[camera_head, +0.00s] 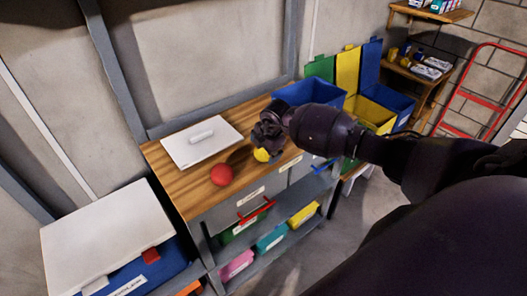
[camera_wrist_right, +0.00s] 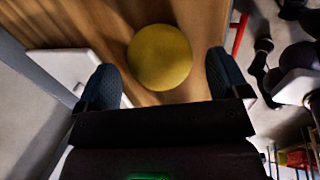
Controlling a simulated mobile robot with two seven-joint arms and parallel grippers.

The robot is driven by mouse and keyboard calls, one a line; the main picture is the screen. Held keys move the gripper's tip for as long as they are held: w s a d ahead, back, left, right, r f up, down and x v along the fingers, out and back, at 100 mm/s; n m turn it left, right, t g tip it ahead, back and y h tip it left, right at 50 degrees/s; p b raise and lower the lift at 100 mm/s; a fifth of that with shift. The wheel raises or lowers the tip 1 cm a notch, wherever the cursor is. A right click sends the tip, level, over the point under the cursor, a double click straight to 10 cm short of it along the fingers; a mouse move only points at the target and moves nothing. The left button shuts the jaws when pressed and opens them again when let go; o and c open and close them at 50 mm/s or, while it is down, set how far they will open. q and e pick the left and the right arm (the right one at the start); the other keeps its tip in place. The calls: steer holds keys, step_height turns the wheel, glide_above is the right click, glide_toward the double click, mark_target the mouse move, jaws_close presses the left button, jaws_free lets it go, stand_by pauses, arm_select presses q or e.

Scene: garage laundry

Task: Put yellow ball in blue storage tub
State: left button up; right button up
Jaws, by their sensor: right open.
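The yellow ball (camera_head: 262,155) rests on the wooden worktop (camera_head: 186,183), partly covered by my right gripper (camera_head: 268,136). In the right wrist view the ball (camera_wrist_right: 160,57) lies ahead of and between the two open fingers of the right gripper (camera_wrist_right: 163,78), with a gap on each side. An open blue tub (camera_head: 296,94) stands at the far right end of the worktop, behind the gripper. A second blue tub (camera_head: 160,274) with a white lid and a label stands at lower left. My left gripper is not in view.
A red ball (camera_head: 221,175) sits near the worktop's front edge. A white board (camera_head: 190,150) with a white roll lies left of the gripper. Green, yellow and blue lidded bins (camera_head: 375,115) stand beyond the worktop. Drawers with red and blue handles are below.

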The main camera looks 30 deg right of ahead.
steer(key=shift+x, duration=0.9)
steer(key=shift+d, duration=0.1)
steer(key=c, duration=1.1)
